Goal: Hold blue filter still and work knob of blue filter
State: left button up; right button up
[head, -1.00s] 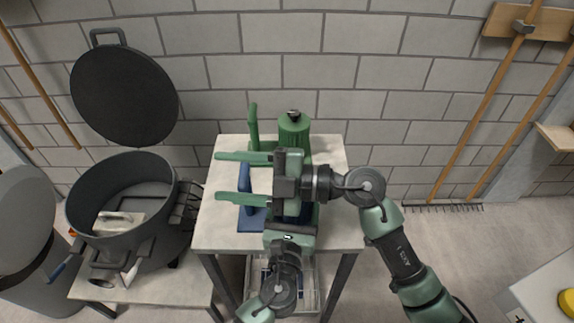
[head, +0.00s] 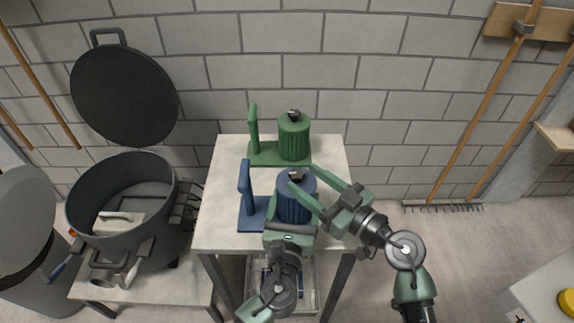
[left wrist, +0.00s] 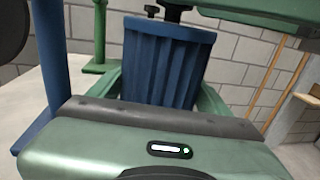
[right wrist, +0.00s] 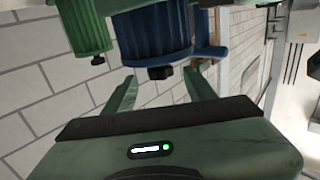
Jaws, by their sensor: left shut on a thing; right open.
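The blue filter (head: 296,206) is a ribbed blue canister on the table, with a blue base and post (head: 245,178) at its left. Its small dark knob (head: 295,175) is on top, and also shows in the left wrist view (left wrist: 172,11) and right wrist view (right wrist: 160,72). My left gripper (left wrist: 165,88) is shut on the canister, fingers on either side of it; its tips are partly hidden. My right gripper (head: 302,178) is open over the canister's top. In the right wrist view its fingertips lie on either side of the knob, apart from it.
A similar green filter (head: 293,142) stands just behind on the table (head: 218,232). A big dark pot (head: 120,225) with its lid raised stands at left. A block wall (head: 390,60) closes the back. The table's right edge is clear.

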aim_at(291, 170)
jog(key=x, duration=0.6)
jog(key=shift+w+a, duration=0.25)
jog(key=shift+a, duration=0.1)
grip_shut()
